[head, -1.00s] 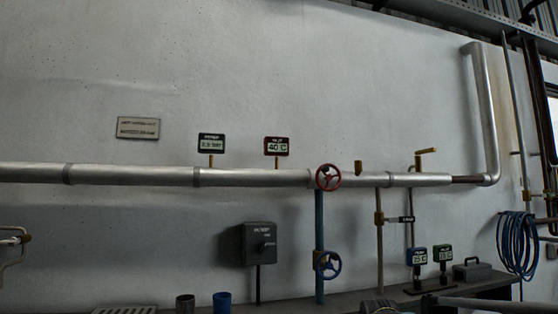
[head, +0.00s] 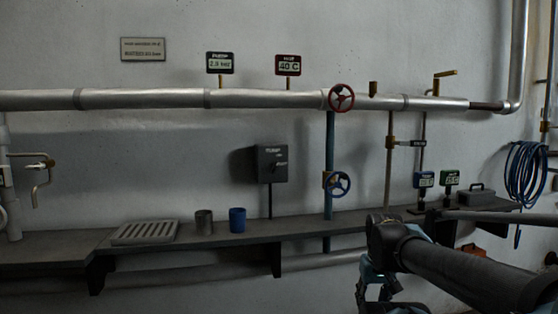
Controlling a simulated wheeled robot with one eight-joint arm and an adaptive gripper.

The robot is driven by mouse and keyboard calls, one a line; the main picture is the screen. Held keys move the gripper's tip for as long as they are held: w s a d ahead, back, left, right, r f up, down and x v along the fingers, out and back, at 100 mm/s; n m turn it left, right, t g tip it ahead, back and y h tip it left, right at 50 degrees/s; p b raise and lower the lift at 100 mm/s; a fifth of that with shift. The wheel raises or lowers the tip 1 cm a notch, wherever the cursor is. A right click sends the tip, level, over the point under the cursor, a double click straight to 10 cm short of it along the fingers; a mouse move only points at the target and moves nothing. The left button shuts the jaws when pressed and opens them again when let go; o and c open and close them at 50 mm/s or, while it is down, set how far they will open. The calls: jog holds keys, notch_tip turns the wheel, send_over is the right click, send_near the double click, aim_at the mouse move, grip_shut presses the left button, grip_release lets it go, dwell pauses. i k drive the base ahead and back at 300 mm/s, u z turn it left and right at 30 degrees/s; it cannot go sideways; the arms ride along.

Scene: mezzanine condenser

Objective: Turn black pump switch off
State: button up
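The black pump switch box (head: 272,164) stands on a thin dark post behind the shelf, near the middle of the head view. A small knob or lever (head: 281,164) shows on its front, but its exact setting is too small to tell. My gripper (head: 378,296) is at the bottom right, partly cut off by the frame edge. It is well below and to the right of the switch box, apart from it. Whether its fingers are open or shut does not show.
A dark shelf (head: 190,245) runs along the wall with a grate (head: 145,232), a grey cup (head: 204,222) and a blue cup (head: 237,220). A red valve wheel (head: 341,98) and blue valve wheel (head: 337,184) stand right of the box. A silver pipe (head: 145,98) crosses above.

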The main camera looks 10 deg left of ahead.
aim_at(274, 166)
jog(key=z, duration=2.35)
jog(key=k, duration=1.05)
jog(key=u, duration=1.8)
